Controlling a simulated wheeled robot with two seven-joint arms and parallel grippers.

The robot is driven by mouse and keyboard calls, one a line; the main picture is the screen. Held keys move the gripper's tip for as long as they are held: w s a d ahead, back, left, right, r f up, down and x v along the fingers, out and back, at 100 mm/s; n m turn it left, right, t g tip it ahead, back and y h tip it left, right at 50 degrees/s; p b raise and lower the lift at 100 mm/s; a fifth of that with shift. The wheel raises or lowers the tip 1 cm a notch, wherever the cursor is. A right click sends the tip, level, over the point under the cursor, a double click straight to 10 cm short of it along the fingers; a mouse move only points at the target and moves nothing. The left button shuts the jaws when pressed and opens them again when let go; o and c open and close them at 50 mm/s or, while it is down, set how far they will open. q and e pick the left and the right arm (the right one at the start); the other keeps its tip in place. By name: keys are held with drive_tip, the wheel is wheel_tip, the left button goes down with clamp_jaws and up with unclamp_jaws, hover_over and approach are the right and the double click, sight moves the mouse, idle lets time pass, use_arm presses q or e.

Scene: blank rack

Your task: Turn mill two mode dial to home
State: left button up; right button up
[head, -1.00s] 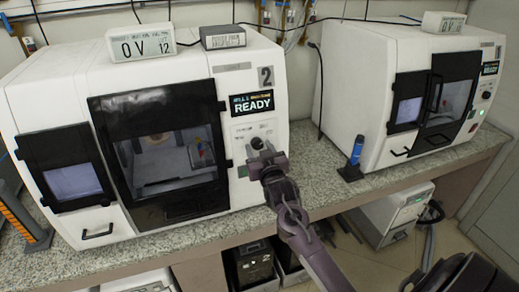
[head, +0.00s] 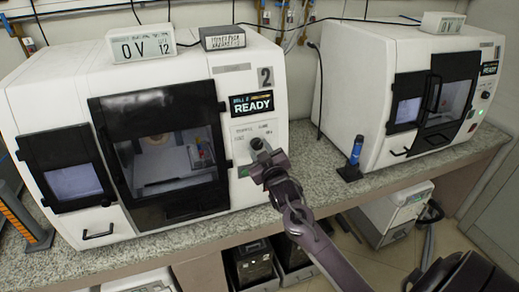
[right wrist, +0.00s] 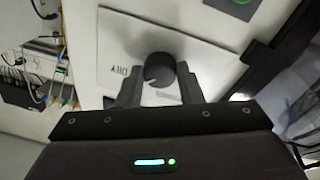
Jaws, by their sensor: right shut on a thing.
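Mill two (head: 240,180) is the white machine with the number 2 and a display reading READY (head: 252,103). Its black mode dial (head: 256,143) sits on a pale label panel (head: 245,131) below the display. My right gripper (head: 262,152) is at the dial. In the right wrist view the dial (right wrist: 160,68) stands between the two fingers, and my right gripper (right wrist: 155,85) is shut on it. The dial's label is only partly readable, so its setting cannot be told. My left gripper is not in view.
A second white mill (head: 375,100) stands to the right. A blue marker-like item in a dark stand (head: 354,155) is on the speckled counter (head: 325,178) between the mills. Mill two's dark door (head: 160,150) is left of the dial. Boxes sit on top of it.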

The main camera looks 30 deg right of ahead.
drive_tip(key=n, duration=0.3)
drive_tip(key=n+y, duration=0.1)
drive_tip(key=n, duration=0.2)
drive_tip(key=shift+d+r+n+y+p, duration=0.1)
drive_tip(key=shift+d+n+y+p, duration=0.05)
drive_tip(key=shift+n+y+p, duration=0.2)
drive_tip(key=n+y, duration=0.1)
drive_tip(key=n, duration=0.5)
drive_tip(key=shift+d+r, duration=0.1)
drive_tip(key=n+y, duration=0.1)
drive_tip(key=n, duration=0.3)
drive_tip(key=shift+n+g, duration=0.3)
drive_tip(key=shift+n, duration=0.05)
drive_tip(key=shift+r+n+g+b, duration=0.15)
drive_tip(key=shift+n+g+b, duration=0.35)
drive_tip(key=shift+n, duration=1.8)
drive_tip(key=o, duration=1)
drive_tip(key=shift+s, duration=0.15)
